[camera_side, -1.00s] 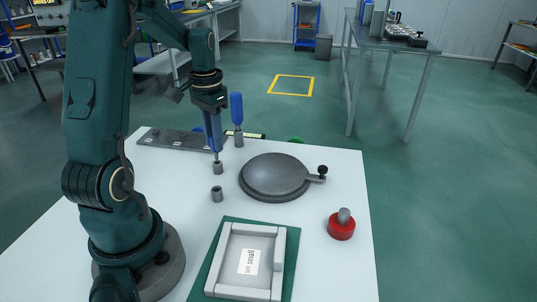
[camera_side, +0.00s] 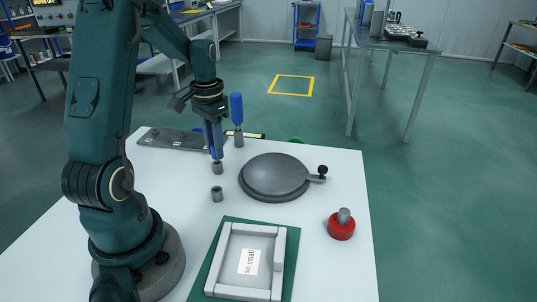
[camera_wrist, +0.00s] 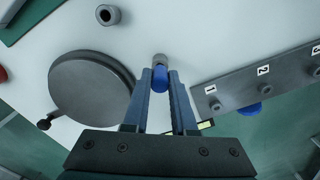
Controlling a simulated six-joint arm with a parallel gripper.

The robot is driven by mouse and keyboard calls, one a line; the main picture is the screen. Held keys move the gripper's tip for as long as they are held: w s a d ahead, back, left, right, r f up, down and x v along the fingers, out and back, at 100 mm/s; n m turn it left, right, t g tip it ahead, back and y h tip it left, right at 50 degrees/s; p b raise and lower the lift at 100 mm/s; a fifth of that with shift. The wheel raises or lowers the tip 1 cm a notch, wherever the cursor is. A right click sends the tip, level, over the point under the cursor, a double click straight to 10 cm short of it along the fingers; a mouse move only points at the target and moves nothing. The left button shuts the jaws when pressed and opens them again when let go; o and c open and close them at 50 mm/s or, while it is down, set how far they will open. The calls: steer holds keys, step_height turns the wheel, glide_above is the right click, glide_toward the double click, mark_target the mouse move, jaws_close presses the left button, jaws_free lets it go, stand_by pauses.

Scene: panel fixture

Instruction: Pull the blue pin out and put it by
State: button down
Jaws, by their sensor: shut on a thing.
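My gripper (camera_side: 215,150) points down over the white table, its two blue-grey fingers shut on a blue pin (camera_wrist: 160,78).
An empty grey socket (camera_side: 217,194) stands nearer the front. A grey domed lid (camera_side: 273,174) is close on the right. A numbered plate (camera_side: 175,139) lies at the back left. A framed tray (camera_side: 278,262) and a red-based knob (camera_side: 341,226) are in front.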

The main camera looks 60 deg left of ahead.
steer(key=shift+f, duration=0.7)
steer(key=c, duration=0.6)
jaws_free()
steer(key=shift+c, duration=0.2)
